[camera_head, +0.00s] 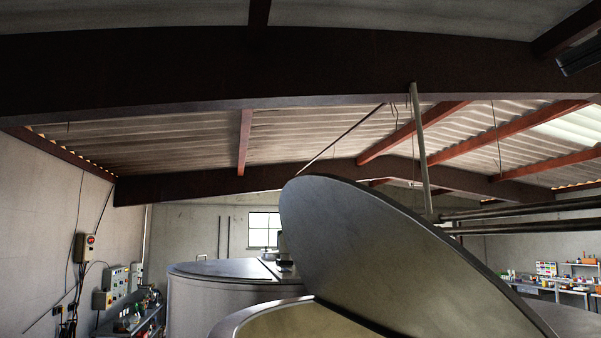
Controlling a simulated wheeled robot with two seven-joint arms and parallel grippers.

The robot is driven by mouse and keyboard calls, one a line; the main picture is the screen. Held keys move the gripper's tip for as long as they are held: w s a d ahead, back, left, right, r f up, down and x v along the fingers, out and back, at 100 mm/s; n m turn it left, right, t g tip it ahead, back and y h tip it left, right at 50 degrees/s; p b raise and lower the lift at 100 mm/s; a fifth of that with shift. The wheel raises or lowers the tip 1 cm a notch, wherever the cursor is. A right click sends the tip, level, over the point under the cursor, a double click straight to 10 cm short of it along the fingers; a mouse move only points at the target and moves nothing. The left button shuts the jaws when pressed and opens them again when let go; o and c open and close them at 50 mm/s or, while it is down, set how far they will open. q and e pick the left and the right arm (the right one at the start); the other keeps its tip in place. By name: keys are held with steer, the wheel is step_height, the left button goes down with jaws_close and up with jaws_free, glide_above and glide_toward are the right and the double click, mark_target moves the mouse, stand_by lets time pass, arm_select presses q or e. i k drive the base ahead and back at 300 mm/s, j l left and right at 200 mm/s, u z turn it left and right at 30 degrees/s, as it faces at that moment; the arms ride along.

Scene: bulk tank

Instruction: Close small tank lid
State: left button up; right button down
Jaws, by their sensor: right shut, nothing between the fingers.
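The small tank's lid (375,255) is a large round grey metal disc, raised and tilted steeply above the small tank (265,318) at the bottom middle. The tank's curved rim and part of its pale inside show below the lid. The lid stands open, and the frame's lower edge cuts it and the tank off. My right gripper (562,64) shows only as a dark shape at the upper right edge, apart from the lid in the picture. It is shut and empty, and most of it is out of frame. My left gripper is not in view.
A larger closed cylindrical tank (205,295) stands behind on the left, with a small fitting on top. Pipes (530,218) and a thin upright pole (420,150) are behind the lid. Control boxes (103,299) hang on the left wall. Shelves (575,281) stand far right.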

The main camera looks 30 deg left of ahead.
mark_target(359, 250)
steer(key=i+j, duration=0.15)
steer(key=j, duration=0.25)
steer(key=i+j, duration=0.1)
steer(key=j, duration=0.3)
steer(key=i+j, duration=0.15)
steer(key=j, duration=0.3)
steer(key=i+j, duration=0.15)
steer(key=j, duration=0.25)
